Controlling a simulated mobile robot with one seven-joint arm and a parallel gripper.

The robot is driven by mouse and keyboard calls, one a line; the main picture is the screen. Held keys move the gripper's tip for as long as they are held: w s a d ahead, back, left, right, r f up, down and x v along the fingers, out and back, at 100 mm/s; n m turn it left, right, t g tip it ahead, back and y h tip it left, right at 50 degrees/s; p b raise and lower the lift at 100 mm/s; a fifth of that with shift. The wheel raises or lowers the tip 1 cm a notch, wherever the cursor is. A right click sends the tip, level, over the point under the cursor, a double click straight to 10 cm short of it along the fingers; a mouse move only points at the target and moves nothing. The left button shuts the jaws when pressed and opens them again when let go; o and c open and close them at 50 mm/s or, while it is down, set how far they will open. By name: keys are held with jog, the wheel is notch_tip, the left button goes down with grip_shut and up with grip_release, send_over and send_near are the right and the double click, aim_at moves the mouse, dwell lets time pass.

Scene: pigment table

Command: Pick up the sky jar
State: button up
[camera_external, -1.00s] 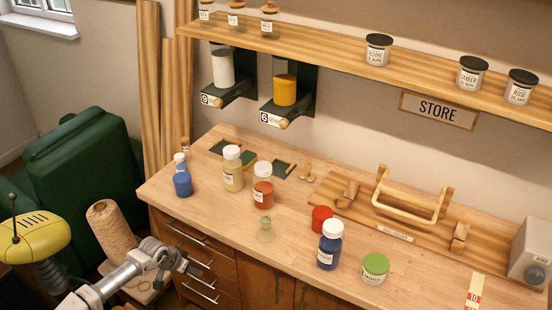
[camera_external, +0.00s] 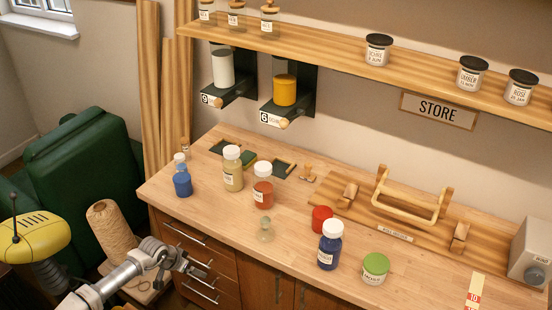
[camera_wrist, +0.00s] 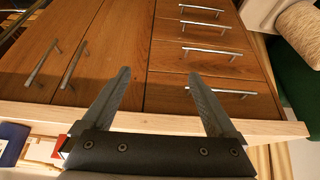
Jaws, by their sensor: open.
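A darker blue jar (camera_external: 330,250) with a white lid stands near the front edge, right of the middle. My gripper (camera_external: 200,271) is in front of the drawers, below the benchtop and apart from both jars. In the wrist view my gripper (camera_wrist: 158,75) is open, with nothing between its fingers.
The benchtop (camera_external: 215,215) also holds a yellowish jar (camera_external: 233,172), an orange jar (camera_external: 262,190), a clear stopper bottle (camera_external: 265,232), a red jar (camera_external: 322,219) and a green-lidded jar (camera_external: 375,270). Drawer handles (camera_wrist: 205,50) are ahead of my fingers. A twine spool (camera_external: 108,225) stands beside my arm.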

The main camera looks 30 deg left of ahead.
jog(key=w+a+r+n+g+p, duration=0.1)
jog(key=w+a+r+n+p, duration=0.1)
jog(key=w+r+p, duration=0.3)
jog(key=w+a+r+n+p, duration=0.2)
jog(key=w+r+p, duration=0.15)
jog(key=r, duration=0.45)
notch_tip(320, 180, up, 10)
jog(key=n+g+p, duration=0.5)
jog(key=n+p, duration=0.8)
jog(key=p, duration=1.1)
send_over(181, 155)
notch_tip(181, 155, down, 12)
jog(key=shift+r, duration=0.1)
jog(key=f, duration=0.2)
jog(key=s+f, duration=0.1)
jog(key=f, duration=0.1)
jog(key=shift+a, duration=0.15)
jog(key=shift+w+f, duration=0.1)
jog(key=shift+f, duration=0.55)
grip_shut()
